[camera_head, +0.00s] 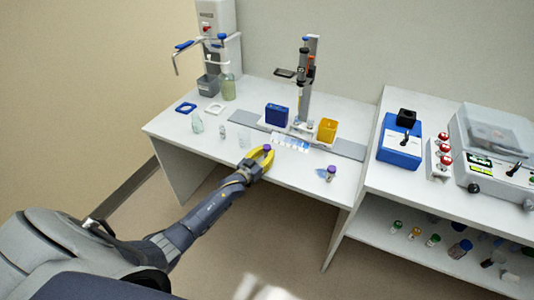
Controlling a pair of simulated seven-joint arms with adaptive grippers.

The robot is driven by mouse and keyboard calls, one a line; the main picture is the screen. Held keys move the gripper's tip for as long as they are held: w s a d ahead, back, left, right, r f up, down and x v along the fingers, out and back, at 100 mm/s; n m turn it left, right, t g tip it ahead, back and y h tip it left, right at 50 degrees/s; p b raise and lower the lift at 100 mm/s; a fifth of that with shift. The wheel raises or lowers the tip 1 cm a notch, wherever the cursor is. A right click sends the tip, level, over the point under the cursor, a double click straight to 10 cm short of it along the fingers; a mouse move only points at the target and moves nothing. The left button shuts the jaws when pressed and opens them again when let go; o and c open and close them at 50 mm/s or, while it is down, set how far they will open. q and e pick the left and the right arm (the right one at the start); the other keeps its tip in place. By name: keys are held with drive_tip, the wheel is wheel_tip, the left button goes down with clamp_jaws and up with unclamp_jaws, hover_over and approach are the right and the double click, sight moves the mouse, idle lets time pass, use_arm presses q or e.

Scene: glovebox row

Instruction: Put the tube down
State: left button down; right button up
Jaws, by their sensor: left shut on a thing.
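My left gripper (264,158) has yellow fingers and reaches over the front edge of the white table. It is shut on a tube with a purple cap (267,147). The cap shows between the fingers, and the fingers hide most of the tube body. I cannot tell whether the tube touches the table. A second small container with a purple cap (330,174) stands on the table to the right of the gripper, apart from it. My right gripper is not in view.
Behind the gripper are a white card (290,141), a blue box (277,114), a yellow box (327,130) and an upright stand (305,80). The table (290,175) is bare between the gripper and the right container.

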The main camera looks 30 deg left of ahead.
use_arm(q)
drive_tip(key=c, duration=1.2)
unclamp_jaws()
drive_tip(key=shift+f, duration=0.1)
drive_tip(key=shift+c, duration=0.2)
drive_tip(key=s+a, duration=0.2)
drive_tip(key=s, duration=1)
drive_tip(key=s+d+f+g+y, duration=0.1)
drive_tip(key=s+f+g, duration=0.2)
drive_tip(key=s+f, duration=0.6)
drive_tip(key=s+d+f+g+y, duration=0.15)
drive_tip(key=s+f, duration=0.25)
drive_tip(key=f, duration=1)
drive_tip(key=s+d+f+g, duration=0.1)
drive_tip(key=s+f+g, duration=0.3)
drive_tip(key=s+f, duration=0.5)
drive_tip(key=s+d+f+g, duration=0.3)
drive_tip(key=s+d+f, duration=0.1)
drive_tip(key=s+f, duration=0.9)
drive_tip(key=shift+s+m+g, duration=0.35)
drive_tip(key=shift+s+m, duration=0.05)
drive_tip(key=shift+s, duration=0.5)
drive_tip(key=o, duration=0.3)
drive_tip(key=s+d+f+g, duration=0.2)
drive_tip(key=s, duration=0.7)
drive_tip(key=s+d+f+m+g, duration=0.1)
drive_tip(key=s+d+f+g, duration=0.1)
drive_tip(key=s, duration=0.8)
drive_tip(key=shift+d+f, duration=0.6)
drive_tip(key=shift+f, duration=0.25)
